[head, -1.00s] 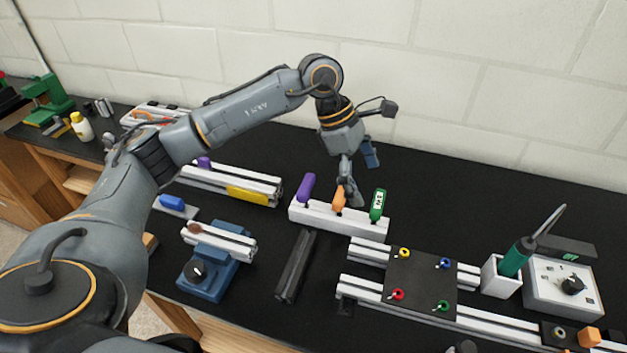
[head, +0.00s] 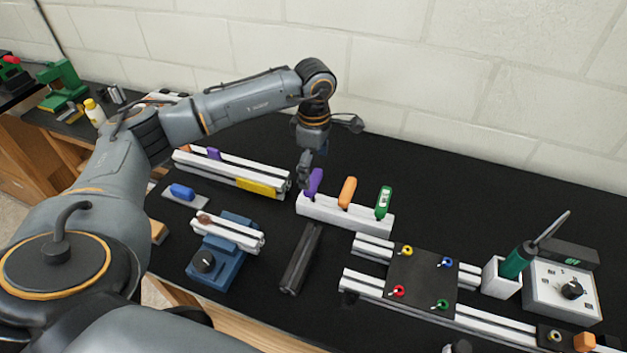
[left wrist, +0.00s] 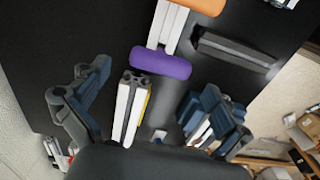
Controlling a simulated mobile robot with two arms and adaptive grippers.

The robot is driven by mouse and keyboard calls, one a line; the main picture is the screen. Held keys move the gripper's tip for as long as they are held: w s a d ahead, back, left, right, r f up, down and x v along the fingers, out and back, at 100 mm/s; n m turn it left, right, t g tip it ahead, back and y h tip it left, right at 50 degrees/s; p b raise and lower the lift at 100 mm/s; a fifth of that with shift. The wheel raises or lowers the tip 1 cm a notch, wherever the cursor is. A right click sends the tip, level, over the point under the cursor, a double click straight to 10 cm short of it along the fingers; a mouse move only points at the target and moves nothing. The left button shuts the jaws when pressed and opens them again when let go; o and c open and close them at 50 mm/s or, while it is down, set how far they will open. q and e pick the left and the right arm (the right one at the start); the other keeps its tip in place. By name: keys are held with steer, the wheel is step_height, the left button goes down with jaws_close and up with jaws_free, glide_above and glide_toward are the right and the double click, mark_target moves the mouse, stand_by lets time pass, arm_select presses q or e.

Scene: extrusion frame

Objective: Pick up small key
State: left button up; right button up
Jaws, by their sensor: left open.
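Three handled keys stand in a white holder block (head: 318,206): a purple one (head: 314,182), an orange one (head: 347,192) and a green one with a label (head: 384,202). Their shafts are mostly hidden, so I cannot tell which is smallest. My left gripper (head: 305,178) points down at the purple handle, just left of and behind it. In the left wrist view the purple handle (left wrist: 161,63) lies ahead of the open, empty fingers (left wrist: 150,90), roughly between them. The orange handle (left wrist: 197,4) shows beyond it. My right gripper is out of view.
A dark bar (head: 301,258) lies in front of the holder. Rails with a yellow piece (head: 258,188) stand left, near a blue vise-like fixture (head: 222,262). A black plate with coloured knobs (head: 420,280) is at right. The bench behind the holder is clear.

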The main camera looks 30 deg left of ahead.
mark_target(313, 178)
arm_select(q)
step_height(313, 178, down, 3)
steer(key=shift+s+f+p, duration=0.15)
steer(key=shift+f+p, duration=0.05)
steer(key=shift+p, duration=0.9)
steer(key=shift+f, duration=0.65)
steer(key=c, duration=1.1)
